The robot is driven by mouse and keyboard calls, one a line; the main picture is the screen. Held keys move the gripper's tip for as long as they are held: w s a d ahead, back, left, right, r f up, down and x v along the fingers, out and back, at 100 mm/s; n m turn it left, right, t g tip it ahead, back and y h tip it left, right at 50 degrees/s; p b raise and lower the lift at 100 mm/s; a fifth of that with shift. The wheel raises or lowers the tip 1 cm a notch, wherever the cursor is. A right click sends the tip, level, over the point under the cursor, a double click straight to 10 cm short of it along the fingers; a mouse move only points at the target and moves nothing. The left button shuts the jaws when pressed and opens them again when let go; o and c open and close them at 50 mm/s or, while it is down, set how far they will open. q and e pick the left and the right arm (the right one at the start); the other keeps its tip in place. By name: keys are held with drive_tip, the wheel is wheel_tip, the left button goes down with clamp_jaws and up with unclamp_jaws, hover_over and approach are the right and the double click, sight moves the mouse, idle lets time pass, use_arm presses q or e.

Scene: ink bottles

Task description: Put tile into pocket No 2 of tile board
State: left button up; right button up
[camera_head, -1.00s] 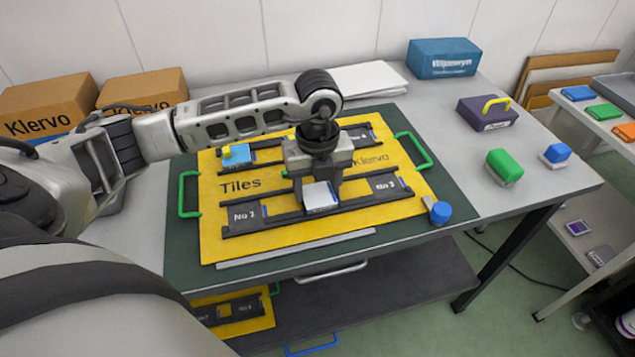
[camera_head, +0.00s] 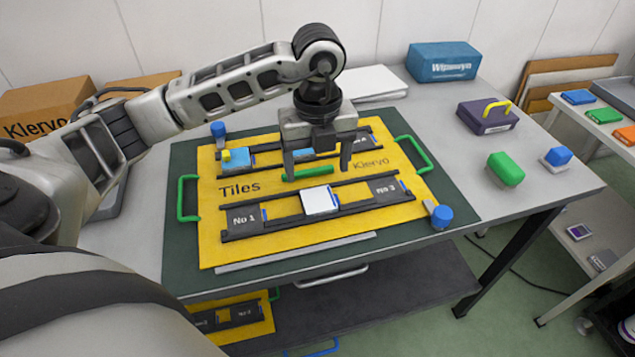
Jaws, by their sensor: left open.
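The yellow tile board (camera_head: 225,251) lies on a dark green mat on the table. A white tile (camera_head: 319,201) rests in the front row, between the plates marked No 1 (camera_head: 243,219) and No 3 (camera_head: 386,188). It covers the middle spot there, so no number shows under it; I cannot tell if it is fully seated. My left gripper (camera_head: 317,173) hangs above and behind the white tile, fingers apart and empty, clear of it. My right gripper is not in view.
A green bar (camera_head: 307,174) lies mid-board. Green handles (camera_head: 188,197) and a blue knob (camera_head: 441,216) flank the board.

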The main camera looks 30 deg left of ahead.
use_arm(q)
wheel_tip(320, 180, up, 5)
drive_tip(key=shift+r, duration=0.2)
idle(0.6)
